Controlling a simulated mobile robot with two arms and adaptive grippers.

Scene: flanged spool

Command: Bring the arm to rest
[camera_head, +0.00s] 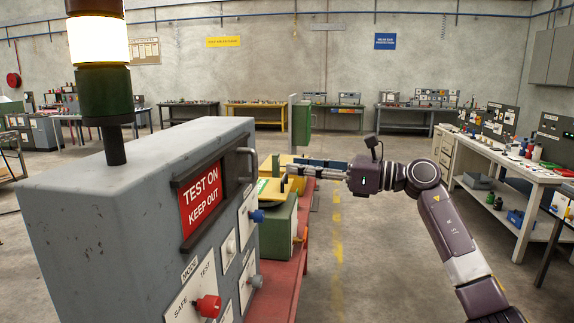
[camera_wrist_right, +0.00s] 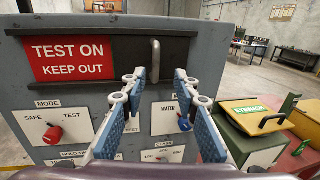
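My right arm (camera_head: 455,235) reaches in from the lower right of the head view. Its gripper (camera_head: 290,168) points left toward the grey test cabinet (camera_head: 110,205). In the right wrist view the blue-padded fingers of the gripper (camera_wrist_right: 157,85) are spread apart with nothing between them. They are in front of the cabinet face, below and around the metal handle (camera_wrist_right: 155,62) in that picture; I see no contact with it. My left gripper is in neither view.
The cabinet carries a red "TEST ON KEEP OUT" sign (camera_head: 201,196), a red mode knob (camera_head: 208,306), a blue knob (camera_head: 257,216) and a lit lamp tower (camera_head: 98,42). A green box (camera_head: 277,228) stands on a red bench (camera_head: 285,285) beside it. The floor right of the bench is clear.

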